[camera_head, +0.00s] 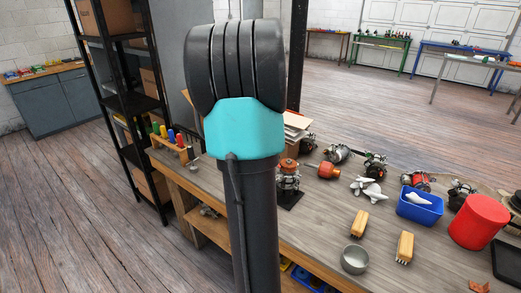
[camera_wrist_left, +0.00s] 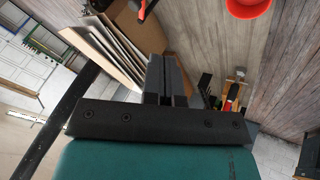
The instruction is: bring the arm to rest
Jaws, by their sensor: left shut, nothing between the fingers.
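In the left wrist view my left gripper (camera_wrist_left: 166,75) is shut, its two dark fingers together with nothing between them. It is off the workbench surface, with cardboard and sheets behind it. In the head view a large black and teal link of my arm (camera_head: 243,125) stands upright in the middle and hides part of the workbench (camera_head: 325,220). No gripper fingers show in the head view. My right gripper is in neither view.
The bench holds a metal bowl (camera_head: 355,259), two wooden brushes (camera_head: 361,222), a blue bin (camera_head: 420,213), a red container (camera_head: 479,222) and several alternator parts. A black shelf rack (camera_head: 127,103) stands left of the bench. Open floor (camera_head: 60,200) lies at the left.

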